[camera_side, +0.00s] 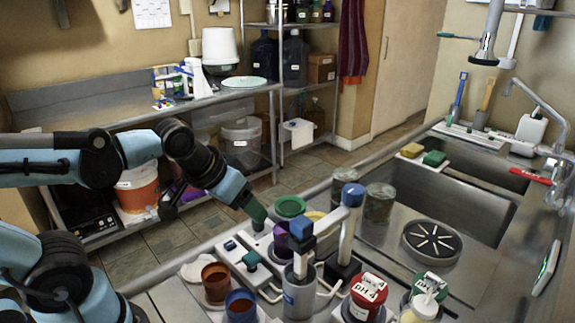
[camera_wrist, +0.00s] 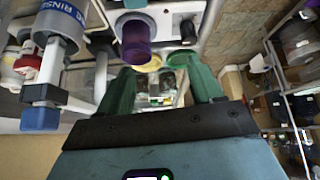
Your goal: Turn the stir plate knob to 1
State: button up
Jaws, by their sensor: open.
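My gripper (camera_side: 256,214) points down over the near bench in the side view, with a dark green fingertip just left of a green round lid. In the wrist view my gripper (camera_wrist: 160,72) shows two green fingers spread apart with nothing held between them. No number 1 or dial marking can be read. A purple cup (camera_wrist: 135,40) shows beyond the fingers.
A red-lidded pH bottle (camera_side: 368,290) stands front right. The sink (camera_side: 470,200) lies farther right.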

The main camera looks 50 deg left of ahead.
jog(key=n, duration=0.1)
jog(key=w+a+n+g+y, duration=0.1)
jog(key=n, duration=0.1)
jog(key=w+n+g, duration=0.1)
jog(key=shift+w+a+r+n+y, duration=0.2)
jog(key=shift+w+r+n+y, duration=0.1)
jog(key=shift+r+n, duration=0.1)
jog(key=shift+c, duration=0.6)
jog(key=shift+w+a+f+n+g+y, duration=0.25)
jog(key=shift+w+a+f+n, duration=0.4)
jog(key=shift+f, duration=1.2)
jog(key=shift+w+a+f+n+g+y, duration=0.3)
jog(key=shift+w+a+f, duration=0.5)
jog(key=shift+f, duration=1)
jog(key=shift+w+a+f+n+g+y, duration=0.15)
jog(key=shift+w+a+f+n, duration=0.55)
jog(key=shift+f, duration=1.15)
jog(key=shift+w, duration=0.1)
grip_shut()
jog(key=shift+m, duration=0.25)
